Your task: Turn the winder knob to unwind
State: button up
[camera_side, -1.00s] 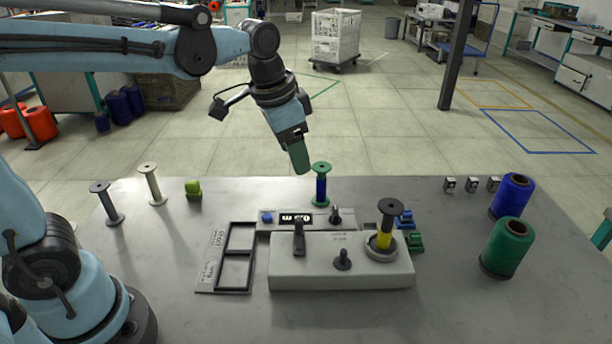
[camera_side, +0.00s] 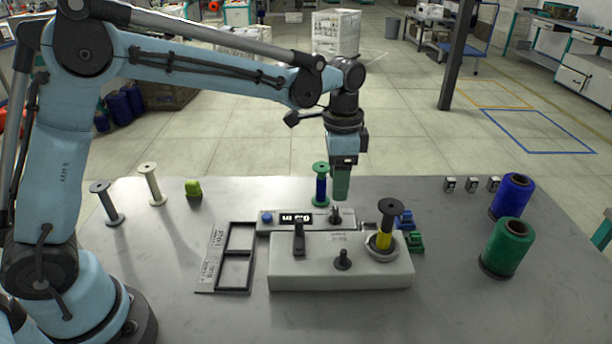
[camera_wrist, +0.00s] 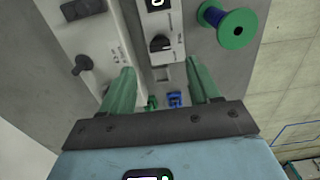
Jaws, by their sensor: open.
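The winder (camera_side: 320,272) is a pale grey box with a lever (camera_side: 299,237) and a black knob (camera_side: 342,259) on top. Behind it is a narrow control box (camera_side: 277,228) with a display, a blue button and another dark knob (camera_side: 335,215). That knob also shows in the wrist view (camera_wrist: 160,43), just beyond the fingertips. A grey bobbin with yellow thread (camera_side: 385,238) stands on the winder's spindle. My gripper (camera_side: 341,196) points down above the control-box knob, open and apart from it. The wrist view shows its two green fingers (camera_wrist: 160,75) spread and empty.
A green bobbin with blue thread (camera_side: 321,187) stands close behind the control box, beside my gripper. Empty bobbins (camera_side: 153,184) and a lime-green object (camera_side: 193,189) are at left. Blue (camera_side: 512,196) and green (camera_side: 506,248) spools stand right.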

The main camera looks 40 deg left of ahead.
aim_at(336, 211)
notch_tip(336, 211, down, 8)
jog(key=shift+r, duration=0.1)
dwell(0.4)
jog(key=c, duration=1)
jog(key=shift+c, duration=0.2)
jog(key=shift+n, duration=0.3)
jog(key=n, duration=0.3)
jog(key=shift+n, duration=2.6)
